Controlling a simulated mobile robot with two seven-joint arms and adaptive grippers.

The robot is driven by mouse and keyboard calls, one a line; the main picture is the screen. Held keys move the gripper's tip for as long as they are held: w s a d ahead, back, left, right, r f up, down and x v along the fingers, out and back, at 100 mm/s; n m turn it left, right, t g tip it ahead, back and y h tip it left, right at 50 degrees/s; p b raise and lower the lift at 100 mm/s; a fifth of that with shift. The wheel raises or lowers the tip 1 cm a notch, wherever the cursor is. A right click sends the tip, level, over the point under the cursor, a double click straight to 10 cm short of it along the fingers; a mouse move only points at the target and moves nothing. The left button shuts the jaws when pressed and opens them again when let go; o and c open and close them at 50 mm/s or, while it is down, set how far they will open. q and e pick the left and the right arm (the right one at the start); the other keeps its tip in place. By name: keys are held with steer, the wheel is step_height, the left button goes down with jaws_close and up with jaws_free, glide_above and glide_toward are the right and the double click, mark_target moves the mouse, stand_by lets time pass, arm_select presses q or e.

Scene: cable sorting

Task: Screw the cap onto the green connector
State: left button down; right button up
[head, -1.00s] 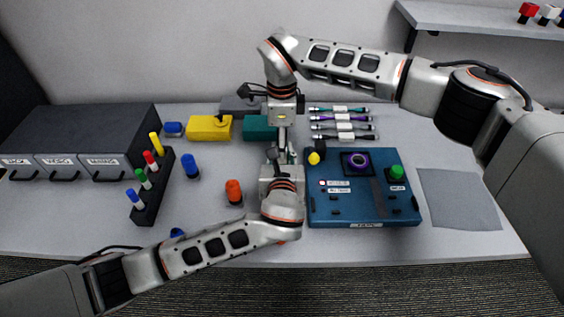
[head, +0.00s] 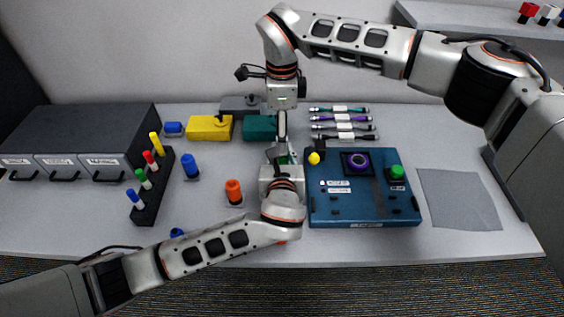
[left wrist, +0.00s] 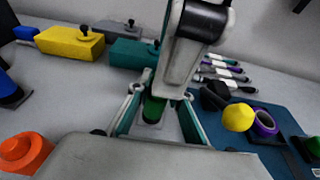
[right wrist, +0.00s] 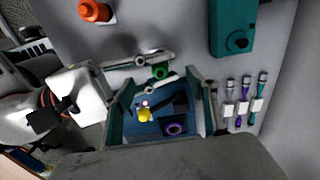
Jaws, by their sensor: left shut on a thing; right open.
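My left gripper (head: 281,160) is shut on the green connector (left wrist: 154,108), which stands upright between its fingers at the middle of the table. The connector also shows as a green round piece between the left fingers in the right wrist view (right wrist: 160,71). My right gripper (head: 282,132) is open, pointing down just above the left one; its fingers (right wrist: 158,85) are spread in the right wrist view. Whether they touch the connector cannot be told. I cannot make out a separate cap; the arms hide much of the connector in the head view.
A blue board (head: 350,210) with yellow, purple and green parts lies right of the grippers. An orange piece (head: 234,190) and a peg rack (head: 155,205) are to the left. Teal (head: 260,128) and yellow (head: 209,128) boxes stand behind. A grey mat (head: 460,200) lies right.

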arm_select(q)
steer(key=shift+s+f, duration=0.1)
steer(key=shift+f, duration=0.05)
arm_select(e)
step_height(320, 180, up, 12)
stand_by(0.6)
arm_select(q)
steer(key=c, duration=1.8)
jaws_free()
steer(key=shift+o, duration=0.2)
steer(key=v, duration=1.2)
